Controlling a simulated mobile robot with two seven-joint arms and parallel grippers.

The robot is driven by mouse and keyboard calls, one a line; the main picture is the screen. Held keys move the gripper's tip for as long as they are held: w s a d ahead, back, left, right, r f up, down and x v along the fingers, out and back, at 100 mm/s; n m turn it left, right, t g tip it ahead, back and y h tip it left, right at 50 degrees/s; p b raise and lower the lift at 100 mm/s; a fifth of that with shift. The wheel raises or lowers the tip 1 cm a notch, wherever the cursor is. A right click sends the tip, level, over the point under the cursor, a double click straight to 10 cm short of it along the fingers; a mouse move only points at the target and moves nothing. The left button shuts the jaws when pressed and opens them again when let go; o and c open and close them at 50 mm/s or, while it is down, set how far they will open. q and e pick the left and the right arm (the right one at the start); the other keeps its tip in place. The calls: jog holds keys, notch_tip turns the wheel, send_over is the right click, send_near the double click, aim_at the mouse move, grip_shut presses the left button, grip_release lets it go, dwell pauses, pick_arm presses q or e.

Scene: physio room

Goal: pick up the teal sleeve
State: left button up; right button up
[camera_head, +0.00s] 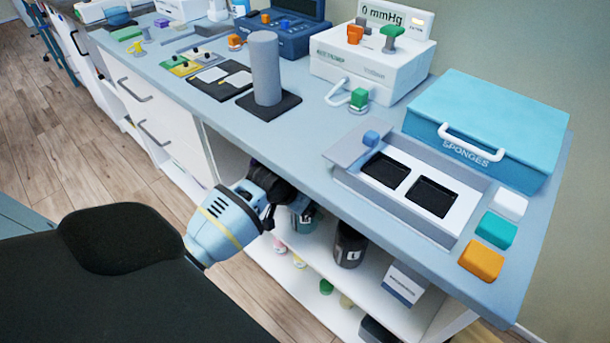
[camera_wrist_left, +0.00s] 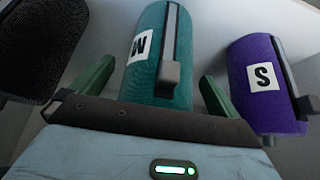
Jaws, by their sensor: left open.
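The teal sleeve (camera_wrist_left: 158,50) is a rolled cuff with a white M label and a grey strap, in the left wrist view. My left gripper (camera_wrist_left: 153,88) is open, with one green finger on each side of the teal sleeve's near end; whether they touch it I cannot tell. In the head view my left gripper (camera_head: 277,205) reaches into the shelf space under the counter, with a bit of the teal sleeve (camera_head: 302,217) just beyond it, mostly hidden. My right gripper is not in view.
A purple sleeve (camera_wrist_left: 262,80) marked S lies close right of the right finger. A dark mesh-like object (camera_wrist_left: 40,45) is at left. A dark bottle-like item (camera_head: 350,245) and a white-blue box (camera_head: 404,285) stand on the shelf.

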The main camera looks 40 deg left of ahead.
pick_arm(q)
jog(key=c, duration=1.2)
jog(key=shift+r, duration=0.2)
jog(key=s+a+p, duration=0.1)
jog(key=s+p, duration=0.1)
jog(key=s, duration=1.6)
jog(key=shift+a+r, duration=0.15)
jog(key=shift+a, duration=0.1)
